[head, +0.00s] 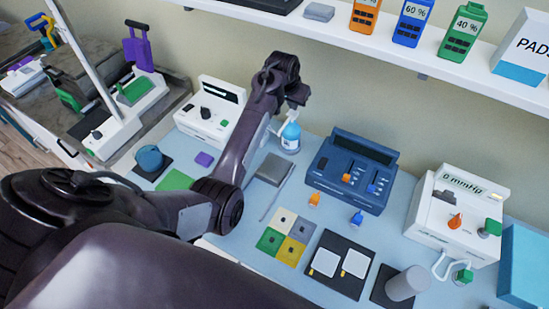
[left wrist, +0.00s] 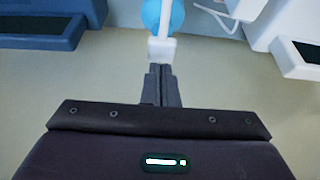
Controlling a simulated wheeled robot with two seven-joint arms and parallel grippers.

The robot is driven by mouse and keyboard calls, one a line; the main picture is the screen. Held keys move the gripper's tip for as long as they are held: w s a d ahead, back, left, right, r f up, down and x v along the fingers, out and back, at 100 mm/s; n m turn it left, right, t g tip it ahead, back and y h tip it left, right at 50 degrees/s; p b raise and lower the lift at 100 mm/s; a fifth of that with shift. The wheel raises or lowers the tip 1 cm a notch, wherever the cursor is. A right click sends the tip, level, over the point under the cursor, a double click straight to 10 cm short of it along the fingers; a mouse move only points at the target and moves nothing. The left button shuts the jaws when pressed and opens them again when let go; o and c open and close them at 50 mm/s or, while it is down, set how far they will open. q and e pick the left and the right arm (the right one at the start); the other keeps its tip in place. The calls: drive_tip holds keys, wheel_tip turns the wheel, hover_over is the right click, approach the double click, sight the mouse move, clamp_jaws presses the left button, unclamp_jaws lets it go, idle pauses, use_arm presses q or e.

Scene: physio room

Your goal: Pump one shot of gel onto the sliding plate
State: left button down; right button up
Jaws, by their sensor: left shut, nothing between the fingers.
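The gel bottle (head: 291,138) is light blue with a white pump top and stands upright on the table behind a grey flat plate (head: 273,169), which may be the sliding plate. My left gripper (head: 297,104) is above the bottle, partly hiding its pump. In the left wrist view, my left gripper's fingers (left wrist: 161,72) are shut and empty, with the white pump head (left wrist: 161,49) right at their tips. I cannot tell whether they touch. The blue bottle body (left wrist: 163,14) shows beyond. My right gripper is not in view.
A white device (head: 213,112) stands left of the bottle and a dark blue console (head: 350,172) right of it. Coloured tiles (head: 285,237) and a black mat (head: 337,285) lie in front. A shelf (head: 400,52) runs above and behind. My left arm covers the table's left part.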

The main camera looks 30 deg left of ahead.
sight(293, 113)
use_arm(q)
drive_tip(key=shift+s+f+b, duration=0.15)
drive_tip(key=shift+f+b, duration=0.3)
drive_tip(key=shift+f, duration=1.05)
drive_tip(key=shift+r+p, duration=1.05)
drive_tip(key=shift+r, duration=0.3)
drive_tip(key=shift+r, duration=0.1)
